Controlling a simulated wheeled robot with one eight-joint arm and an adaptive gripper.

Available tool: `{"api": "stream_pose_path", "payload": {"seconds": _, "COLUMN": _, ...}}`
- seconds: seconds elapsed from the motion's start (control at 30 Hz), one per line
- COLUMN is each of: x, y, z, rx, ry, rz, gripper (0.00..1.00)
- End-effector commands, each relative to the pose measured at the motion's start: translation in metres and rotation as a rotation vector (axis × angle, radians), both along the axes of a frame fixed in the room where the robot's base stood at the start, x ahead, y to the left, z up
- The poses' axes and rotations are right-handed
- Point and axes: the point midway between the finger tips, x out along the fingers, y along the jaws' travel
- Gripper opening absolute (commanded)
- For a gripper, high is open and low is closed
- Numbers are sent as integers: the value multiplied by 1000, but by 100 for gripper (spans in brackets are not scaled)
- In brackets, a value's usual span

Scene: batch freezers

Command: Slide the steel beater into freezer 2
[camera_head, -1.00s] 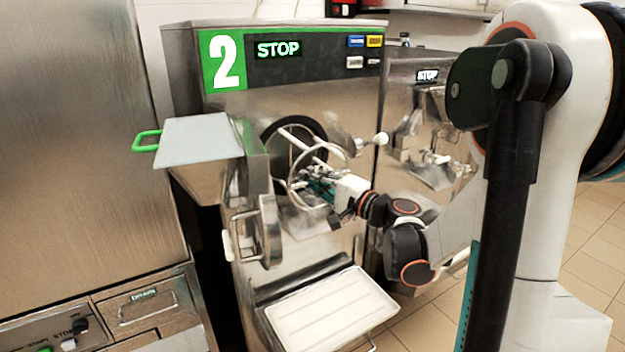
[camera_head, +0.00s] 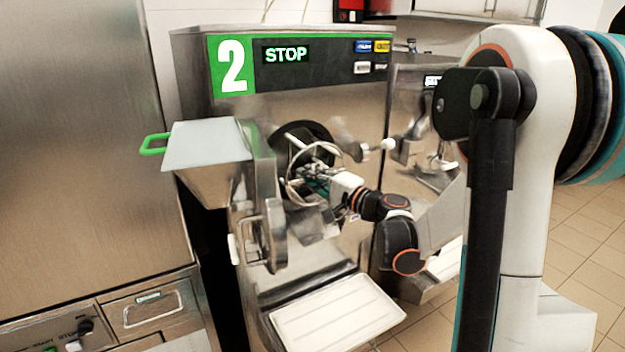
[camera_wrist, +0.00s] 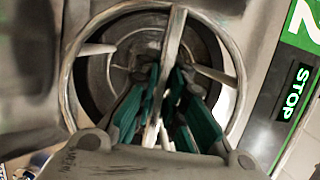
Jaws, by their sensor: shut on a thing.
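The steel beater (camera_head: 289,181), a round ring with bars, is at the round dark barrel opening (camera_head: 281,150) of freezer 2 (camera_head: 300,98). My gripper (camera_head: 316,187) is shut on the beater from the front. In the wrist view the teal-padded fingers of my gripper (camera_wrist: 160,88) close on the central bar of the beater (camera_wrist: 174,38). Its front ring is still outside, and the dark barrel shows behind it, roughly concentric. How deep the far end sits is hidden.
The freezer's round door (camera_head: 273,228) hangs open to the left of the opening. A hopper with a pale lid and green handle (camera_head: 155,144) juts out at upper left. A white drip tray (camera_head: 337,312) is below. Another freezer (camera_head: 408,104) stands to the right.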

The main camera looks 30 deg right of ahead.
Motion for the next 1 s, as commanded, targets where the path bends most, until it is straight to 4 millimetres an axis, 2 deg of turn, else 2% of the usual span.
{"api": "stream_pose_path", "payload": {"seconds": 0.5, "x": 26, "y": 1, "z": 0, "rx": 0, "ry": -1, "rz": 1, "gripper": 0}}
{"api": "stream_pose_path", "payload": {"seconds": 1.0, "x": 32, "y": 1, "z": 0, "rx": 0, "ry": 0, "rz": 0, "gripper": 0}}
